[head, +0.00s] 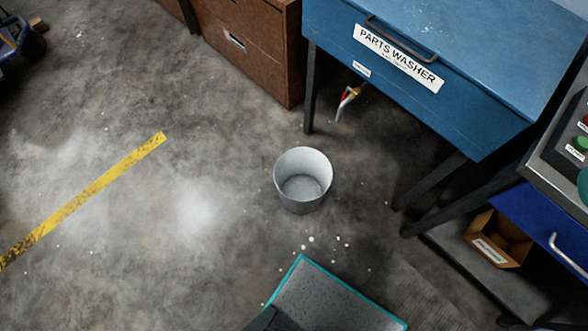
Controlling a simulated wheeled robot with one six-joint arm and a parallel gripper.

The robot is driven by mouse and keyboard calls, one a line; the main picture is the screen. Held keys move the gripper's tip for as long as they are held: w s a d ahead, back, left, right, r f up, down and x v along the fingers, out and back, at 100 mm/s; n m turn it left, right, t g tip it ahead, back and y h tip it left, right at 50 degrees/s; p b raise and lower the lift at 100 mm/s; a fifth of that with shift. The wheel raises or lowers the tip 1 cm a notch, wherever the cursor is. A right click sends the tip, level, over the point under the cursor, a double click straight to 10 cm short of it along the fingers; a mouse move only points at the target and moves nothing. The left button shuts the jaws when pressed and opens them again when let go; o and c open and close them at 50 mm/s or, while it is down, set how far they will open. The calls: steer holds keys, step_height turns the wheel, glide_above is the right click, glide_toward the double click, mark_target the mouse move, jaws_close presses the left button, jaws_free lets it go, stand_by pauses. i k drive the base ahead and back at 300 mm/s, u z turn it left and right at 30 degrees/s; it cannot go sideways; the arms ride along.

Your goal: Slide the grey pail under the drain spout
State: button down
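The grey pail (303,197) stands upright on the concrete floor near the middle of the head view, and it looks empty. The drain spout (347,98), with a red and yellow part, hangs beneath the blue parts washer (450,95). The pail is apart from the spout, nearer to me and to its left. My gripper is not recognisable in this view.
A brown drawer cabinet (250,50) stands left of the washer. The washer's dark legs reach the floor near the spout. A workbench with a blue drawer (545,225) is at the right, with a cardboard box (497,240) on its lower shelf. A yellow line (85,198) crosses open floor at left.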

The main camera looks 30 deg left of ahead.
mark_target(303, 175)
steer(key=k, duration=0.25)
steer(key=u, duration=1.1)
